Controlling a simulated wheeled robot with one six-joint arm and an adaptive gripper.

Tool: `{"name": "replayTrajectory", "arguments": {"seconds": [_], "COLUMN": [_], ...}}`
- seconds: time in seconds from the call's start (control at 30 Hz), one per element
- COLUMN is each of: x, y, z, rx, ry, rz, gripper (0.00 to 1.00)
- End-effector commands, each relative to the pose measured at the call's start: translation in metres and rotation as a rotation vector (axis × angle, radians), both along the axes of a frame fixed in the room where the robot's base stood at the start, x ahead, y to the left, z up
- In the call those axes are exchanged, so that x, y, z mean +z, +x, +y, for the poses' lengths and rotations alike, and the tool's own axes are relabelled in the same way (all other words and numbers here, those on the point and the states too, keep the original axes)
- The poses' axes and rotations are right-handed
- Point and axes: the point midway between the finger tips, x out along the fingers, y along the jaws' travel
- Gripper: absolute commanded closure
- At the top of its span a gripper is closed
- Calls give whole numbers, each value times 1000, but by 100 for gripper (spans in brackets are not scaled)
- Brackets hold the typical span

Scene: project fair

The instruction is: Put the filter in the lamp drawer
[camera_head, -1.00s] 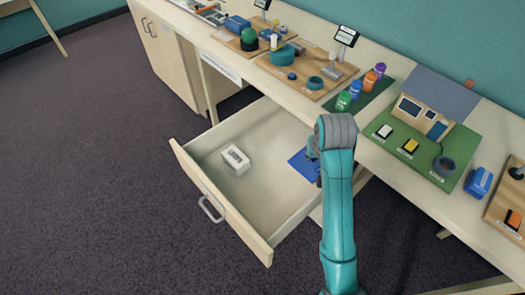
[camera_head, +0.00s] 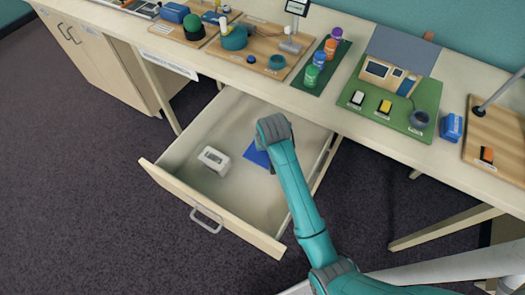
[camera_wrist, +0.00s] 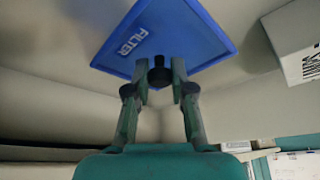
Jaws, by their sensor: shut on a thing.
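The filter is a flat blue square marked FILTER (camera_wrist: 175,35). In the wrist view it lies at the fingertips of my gripper (camera_wrist: 160,75), which is shut on its edge. In the head view a blue part of the filter (camera_head: 257,156) shows inside the open drawer (camera_head: 205,205), left of my arm. My arm hides the rest of the filter and the fingers in that view. Whether the filter touches the drawer floor I cannot tell.
A white box (camera_head: 214,160) lies in the drawer's left part and also shows in the wrist view (camera_wrist: 295,45). The desk top (camera_head: 340,110) with several exhibits overhangs the drawer's back. The drawer floor between box and front panel is clear.

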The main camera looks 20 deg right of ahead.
Motion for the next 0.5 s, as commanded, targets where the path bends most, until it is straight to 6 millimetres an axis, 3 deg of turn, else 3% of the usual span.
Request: {"name": "replayTrajectory", "arguments": {"seconds": [0.4,0.5], "x": [-40,-43], "y": [0,0], "z": [0,0], "rx": [0,0], "ry": [0,0], "rz": [1,0], "gripper": [100,100]}}
